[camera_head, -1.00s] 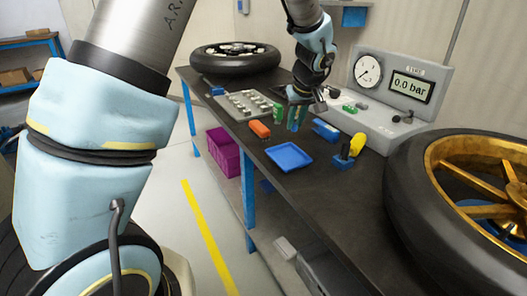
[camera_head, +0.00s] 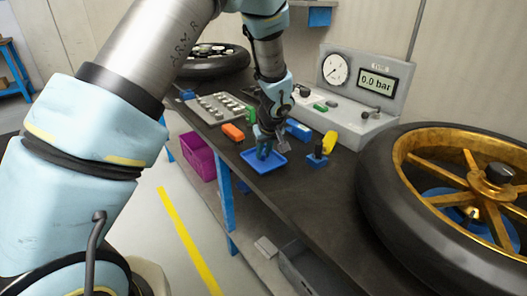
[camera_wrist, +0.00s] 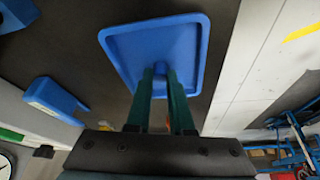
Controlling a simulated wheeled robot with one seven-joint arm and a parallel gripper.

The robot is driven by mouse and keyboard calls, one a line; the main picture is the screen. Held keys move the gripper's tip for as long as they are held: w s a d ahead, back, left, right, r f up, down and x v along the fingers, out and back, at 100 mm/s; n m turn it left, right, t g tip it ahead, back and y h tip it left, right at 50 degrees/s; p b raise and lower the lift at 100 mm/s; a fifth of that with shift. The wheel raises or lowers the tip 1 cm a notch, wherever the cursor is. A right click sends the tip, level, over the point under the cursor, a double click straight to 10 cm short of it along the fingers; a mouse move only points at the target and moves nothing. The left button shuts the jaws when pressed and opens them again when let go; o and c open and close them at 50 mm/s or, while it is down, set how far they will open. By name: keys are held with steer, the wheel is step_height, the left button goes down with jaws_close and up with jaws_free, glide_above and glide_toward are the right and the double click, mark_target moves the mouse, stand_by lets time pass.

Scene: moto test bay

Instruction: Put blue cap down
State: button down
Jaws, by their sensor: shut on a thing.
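My gripper (camera_head: 264,150) is over the blue tray (camera_head: 276,167) on the dark workbench. In the wrist view, the two green fingers of my gripper (camera_wrist: 161,76) point at the tray (camera_wrist: 198,50) and are shut on the blue cap (camera_wrist: 160,67). The cap is small and mostly hidden by the fingers, and its blue blends with the tray. I cannot tell whether it touches the tray floor. In the head view the cap cannot be made out.
An orange block (camera_head: 233,132) lies left of the tray, and a blue block (camera_head: 298,129) lies behind it. A blue stand (camera_head: 317,158) with a yellow-handled tool (camera_head: 329,142) is to the right. A gauge unit (camera_head: 352,80) stands behind; a gold-rimmed wheel (camera_head: 375,190) fills the right.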

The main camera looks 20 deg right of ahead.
steer(key=shift+f, duration=0.2)
steer(key=c, duration=0.8)
jaws_free()
steer(key=shift+r, duration=0.1)
steer(key=shift+r, duration=0.1)
steer(key=shift+r, duration=0.2)
steer(key=b+v, duration=0.2)
steer(key=v, duration=1)
steer(key=w+a+g, duration=0.2)
steer(key=a, duration=1.8)
steer(key=s+a, duration=0.4)
steer(key=a, duration=0.4)
steer(key=s+a+g, duration=0.1)
steer(key=s+a, duration=0.2)
steer(key=a, duration=0.5)
steer(key=shift+s+f, duration=0.3)
steer(key=shift+s, duration=0.1)
